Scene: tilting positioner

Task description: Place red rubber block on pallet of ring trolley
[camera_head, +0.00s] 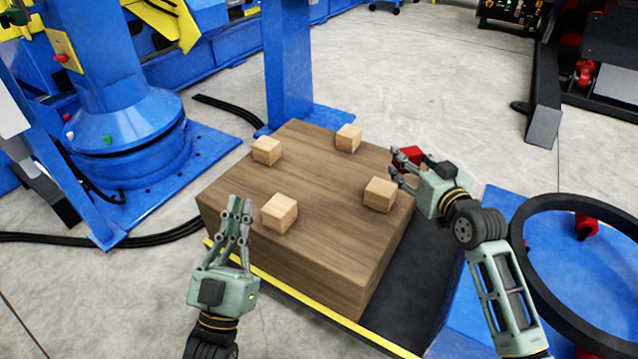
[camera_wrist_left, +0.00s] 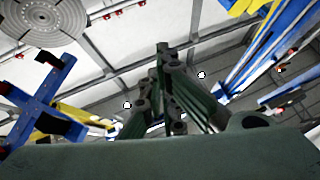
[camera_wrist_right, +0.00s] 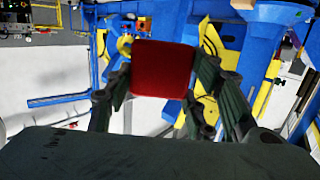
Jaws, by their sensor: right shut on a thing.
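The red rubber block (camera_head: 411,154) is between the fingers of my right gripper (camera_head: 396,162), above the right edge of a wooden platform (camera_head: 330,190). In the right wrist view the block (camera_wrist_right: 163,69) fills the space between the shut fingers. A blue trolley base with a black ring (camera_head: 525,262) stands at the right. I cannot tell for sure which surface is the pallet. My left gripper (camera_head: 237,205) is over the platform's front left edge. Its fingers converge with nothing between them in the left wrist view (camera_wrist_left: 163,55).
Several light wooden cubes stand on the platform, one near each corner, including one (camera_head: 380,194) close to my right gripper. A black mat (camera_head: 425,275) lies right of the platform. A blue column (camera_head: 288,70) rises behind it. Black cables (camera_head: 95,238) lie on the floor at left.

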